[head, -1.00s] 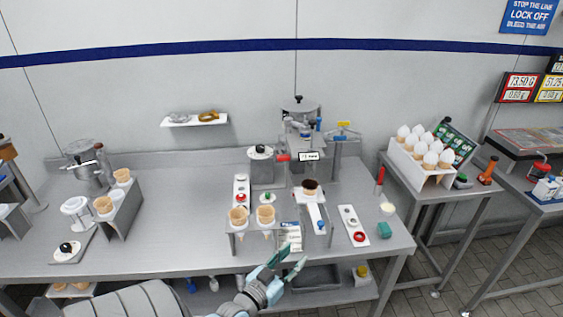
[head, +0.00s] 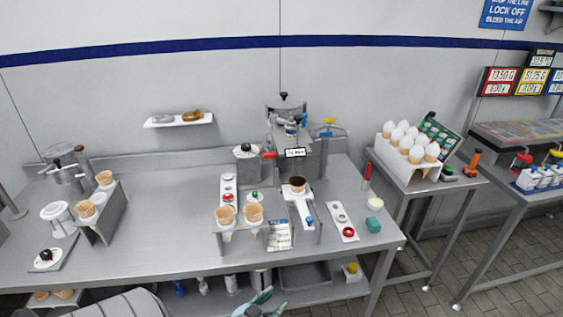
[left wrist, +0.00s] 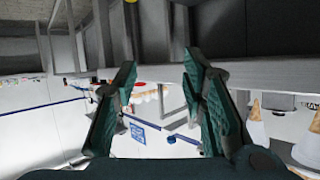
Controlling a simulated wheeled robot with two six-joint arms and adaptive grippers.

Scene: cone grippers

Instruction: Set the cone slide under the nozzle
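The cone slide (head: 302,206) is a white strip with a blue knob at its front end, on a grey stand on the steel table. A cone with a dark top (head: 298,185) sits at its back end. Behind it stands the steel dispensing machine (head: 294,145), with a red handle at its left. I cannot make out the nozzle tip. My left gripper (head: 262,302) is low at the bottom edge of the head view, in front of the table and well away from the slide. In the left wrist view its fingers (left wrist: 158,62) are apart and empty. My right gripper is not in view.
A two-cone rack (head: 239,238) and a printed card (head: 279,236) stand left of the slide. A white panel with a red button (head: 343,221) lies right of it. The table's front edge (head: 150,274) lies between my left gripper and the tabletop.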

